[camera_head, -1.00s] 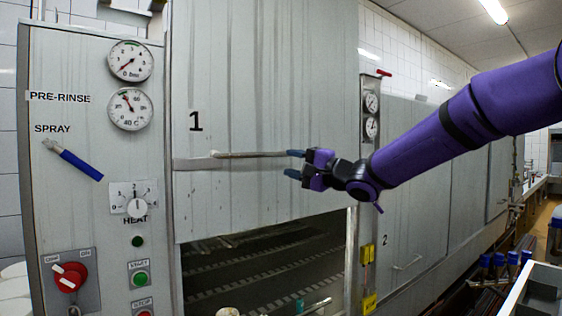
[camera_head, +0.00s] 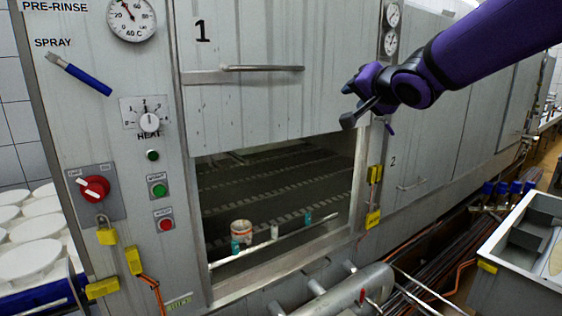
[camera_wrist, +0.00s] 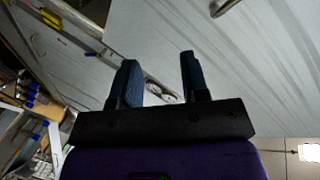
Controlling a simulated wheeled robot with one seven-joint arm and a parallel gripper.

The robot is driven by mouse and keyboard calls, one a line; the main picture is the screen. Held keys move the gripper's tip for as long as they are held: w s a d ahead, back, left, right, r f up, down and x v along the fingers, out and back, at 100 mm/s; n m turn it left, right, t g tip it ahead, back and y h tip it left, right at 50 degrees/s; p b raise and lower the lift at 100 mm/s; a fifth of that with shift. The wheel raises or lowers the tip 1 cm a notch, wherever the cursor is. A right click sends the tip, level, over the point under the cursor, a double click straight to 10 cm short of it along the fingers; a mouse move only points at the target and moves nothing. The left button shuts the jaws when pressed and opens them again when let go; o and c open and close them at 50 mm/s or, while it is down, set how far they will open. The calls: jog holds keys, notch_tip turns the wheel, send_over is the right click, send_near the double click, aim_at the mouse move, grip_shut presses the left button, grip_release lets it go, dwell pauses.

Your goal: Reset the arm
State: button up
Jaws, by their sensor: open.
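My gripper (camera_head: 360,112) hangs at the end of my purple arm, in front of the machine's front to the right of door 1 (camera_head: 240,110). Its two dark blue fingers stand apart and empty in the wrist view (camera_wrist: 157,82). The door's horizontal bar handle (camera_head: 262,68) lies to the left of my gripper, apart from it. The door is raised, with an open gap below it.
A small tub (camera_head: 241,231) stands inside the opening near its lower edge. The control panel with a red switch (camera_head: 94,188) is at left. White moulds (camera_head: 30,258) lie at lower left. A grey metal bin (camera_head: 500,275) stands at right. A pipe (camera_head: 350,290) runs below the opening.

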jog(key=s+d+f+n+g+h, duration=0.1)
jog(key=s+d+f+g, duration=0.2)
jog(key=s, duration=0.8)
jog(key=s+d+f+n+g+h, duration=0.2)
jog(key=s+d+f, duration=0.3)
jog(key=s, duration=0.6)
jog(key=s+d+f+n+g+h, duration=0.1)
jog(key=s+d+f+g, duration=0.3)
jog(key=s, duration=0.7)
jog(key=shift+d+f+n, duration=0.3)
jog(key=shift+d+n, duration=0.3)
jog(key=shift+d, duration=0.05)
